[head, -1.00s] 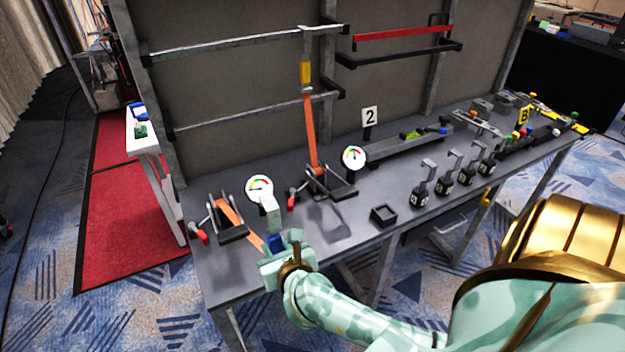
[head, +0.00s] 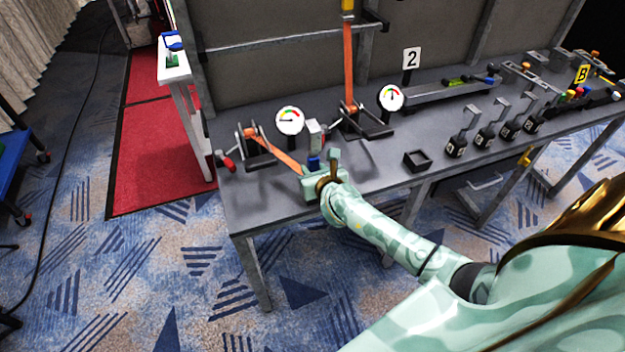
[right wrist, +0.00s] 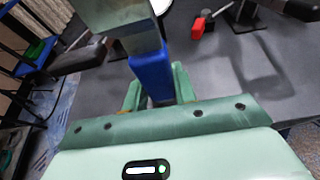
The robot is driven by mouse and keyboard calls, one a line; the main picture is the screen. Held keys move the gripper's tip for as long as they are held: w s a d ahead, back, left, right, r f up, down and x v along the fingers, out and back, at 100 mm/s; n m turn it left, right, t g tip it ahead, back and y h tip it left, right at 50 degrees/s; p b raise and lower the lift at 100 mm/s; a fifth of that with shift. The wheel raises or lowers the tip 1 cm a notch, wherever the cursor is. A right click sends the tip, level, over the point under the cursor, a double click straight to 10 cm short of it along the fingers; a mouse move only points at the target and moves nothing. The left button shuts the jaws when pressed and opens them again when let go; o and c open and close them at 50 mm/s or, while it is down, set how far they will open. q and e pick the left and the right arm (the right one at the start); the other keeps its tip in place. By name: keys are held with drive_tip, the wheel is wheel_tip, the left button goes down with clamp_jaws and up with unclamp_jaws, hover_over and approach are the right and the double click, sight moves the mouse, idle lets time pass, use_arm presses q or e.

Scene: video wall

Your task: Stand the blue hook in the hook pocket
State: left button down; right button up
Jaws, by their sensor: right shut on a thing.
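The blue hook has a blue block body (head: 314,162) with a grey metal upper part. It is upright in my right gripper (head: 321,168), above the bench's front left part. In the right wrist view the blue body (right wrist: 152,75) sits between the two green fingers, with the grey part above it. An orange strap (head: 283,153) runs from the left ratchet to near the gripper; its end is hidden. A small black open-topped box (head: 417,165), which looks like the hook pocket, stands empty on the bench to the gripper's right. My left gripper is not in view.
Two ratchets, the left (head: 257,152) and right (head: 366,123), and gauges (head: 289,120) stand behind the gripper. Several black numbered hooked pieces (head: 456,148) stand right of the box. The bench top (head: 375,167) between gripper and box is clear.

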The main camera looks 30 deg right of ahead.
drive_tip(key=shift+w+d+f+b, duration=0.15)
drive_tip(key=shift+f+b, duration=0.8)
drive_tip(key=shift+f, duration=1.05)
drive_tip(key=o, duration=0.9)
drive_tip(key=shift+r, duration=0.25)
drive_tip(key=shift+s+r+p, duration=0.15)
drive_tip(key=shift+s+p, duration=0.1)
drive_tip(key=shift+p, duration=0.1)
drive_tip(key=p+v, duration=0.3)
drive_tip(key=v, duration=0.8)
drive_tip(key=s+a+f+n+g+y, duration=0.2)
drive_tip(key=s+f+n, duration=0.5)
drive_tip(key=f+n, duration=0.45)
drive_tip(key=s+a+f+n+g+y, duration=0.1)
drive_tip(key=s+a+f+n, duration=0.1)
drive_tip(key=s+f+n, duration=0.8)
drive_tip(key=s+f+n+g, duration=0.3)
drive_tip(key=s+f+n, duration=0.1)
drive_tip(key=s+n, duration=0.3)
drive_tip(key=s+a+f+n+g, duration=0.1)
drive_tip(key=s+f+n+g, duration=0.2)
drive_tip(key=s, duration=0.7)
drive_tip(key=s+a+f+n+g, duration=0.1)
drive_tip(key=s+f+n+g, duration=0.2)
drive_tip(key=s+f+n, duration=0.4)
drive_tip(key=shift+s+n, duration=0.65)
drive_tip(key=shift+n, duration=0.35)
drive_tip(key=shift+s+n, duration=0.65)
drive_tip(key=shift+n, duration=0.3)
